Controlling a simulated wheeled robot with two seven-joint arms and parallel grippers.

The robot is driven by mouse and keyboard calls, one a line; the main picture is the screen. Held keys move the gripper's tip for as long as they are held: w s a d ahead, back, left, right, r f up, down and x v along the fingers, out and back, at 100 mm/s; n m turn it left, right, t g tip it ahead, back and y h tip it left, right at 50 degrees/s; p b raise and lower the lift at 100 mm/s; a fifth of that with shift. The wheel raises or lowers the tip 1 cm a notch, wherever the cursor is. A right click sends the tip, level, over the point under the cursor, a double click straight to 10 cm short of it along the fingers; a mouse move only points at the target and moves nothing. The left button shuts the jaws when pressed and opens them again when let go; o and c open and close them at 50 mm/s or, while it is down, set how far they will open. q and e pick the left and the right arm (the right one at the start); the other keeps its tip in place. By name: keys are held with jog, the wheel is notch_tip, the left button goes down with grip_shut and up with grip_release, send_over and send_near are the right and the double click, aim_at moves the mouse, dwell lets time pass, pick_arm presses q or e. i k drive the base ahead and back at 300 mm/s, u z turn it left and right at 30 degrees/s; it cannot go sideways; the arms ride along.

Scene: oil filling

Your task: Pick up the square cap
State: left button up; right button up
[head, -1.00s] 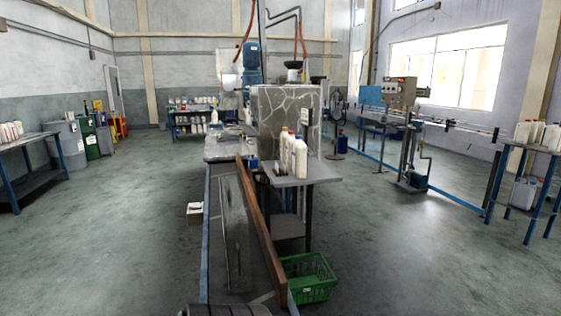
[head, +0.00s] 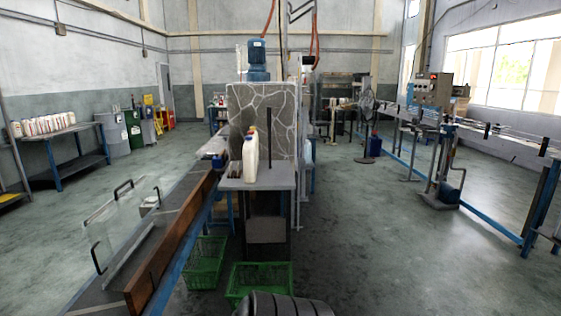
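I cannot make out a separate square cap in the head view. A cream-coloured bottle (head: 250,158) stands upright on a small grey table (head: 270,178) near the centre. A small red and yellow top (head: 252,129) shows on or right at the bottle; it is too small to tell its shape. Neither of my grippers is in view.
Two green baskets, one on the left (head: 205,262) and one on the right (head: 258,277), sit on the floor below the grey table. A long bench with a brown board (head: 170,250) runs along the left.

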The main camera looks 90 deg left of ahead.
aim_at(216, 162)
jog(key=i, duration=0.15)
jog(key=u, duration=2.65)
jog(key=i, duration=2.6)
jog(key=u, duration=0.05)
